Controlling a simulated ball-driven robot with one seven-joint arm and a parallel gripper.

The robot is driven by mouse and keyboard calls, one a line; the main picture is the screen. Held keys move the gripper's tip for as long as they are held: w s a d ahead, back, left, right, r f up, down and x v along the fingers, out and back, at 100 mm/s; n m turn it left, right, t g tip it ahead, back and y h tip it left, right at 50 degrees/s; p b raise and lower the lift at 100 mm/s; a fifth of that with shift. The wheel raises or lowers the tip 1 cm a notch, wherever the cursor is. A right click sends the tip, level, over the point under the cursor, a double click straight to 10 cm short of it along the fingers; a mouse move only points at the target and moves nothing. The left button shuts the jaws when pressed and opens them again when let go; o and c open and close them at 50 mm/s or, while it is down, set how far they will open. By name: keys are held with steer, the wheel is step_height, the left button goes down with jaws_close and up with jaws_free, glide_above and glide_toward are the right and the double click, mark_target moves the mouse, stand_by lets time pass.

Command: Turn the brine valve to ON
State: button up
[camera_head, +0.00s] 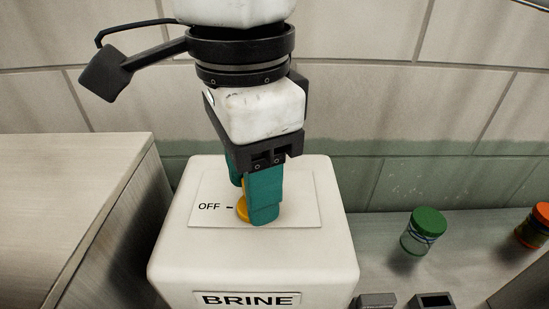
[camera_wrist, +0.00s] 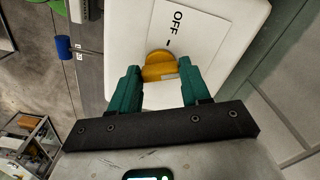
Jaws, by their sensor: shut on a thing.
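The brine valve is a yellow knob (camera_head: 242,210) on a white plate on top of the white BRINE box (camera_head: 180,255). A printed OFF label and a short dash mark sit to its left in the head view. My gripper (camera_head: 258,205) points down with its teal fingers around the knob, shut on it. In the wrist view the yellow knob (camera_wrist: 157,66) lies between the two fingertips (camera_wrist: 158,74), with the OFF mark just beyond it. The fingers hide most of the knob in the head view. No ON label shows in either view.
A jar with a green lid (camera_head: 424,232) and one with an orange lid (camera_head: 535,226) stand on the counter to the right. Small grey blocks (camera_head: 433,301) lie at the front. A pale cabinet (camera_head: 70,175) stands left, and a tiled wall (camera_head: 400,110) is behind.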

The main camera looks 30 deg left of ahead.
steer(key=m, duration=0.5)
steer(key=shift+m+b, duration=0.4)
steer(key=shift+w, duration=0.1)
stand_by(0.3)
steer(key=o, duration=1.1)
steer(key=shift+c, duration=0.2)
steer(key=shift+r, duration=0.15)
step_height(320, 180, up, 11)
steer(key=shift+f+b, duration=0.2)
steer(key=shift+b, duration=0.2)
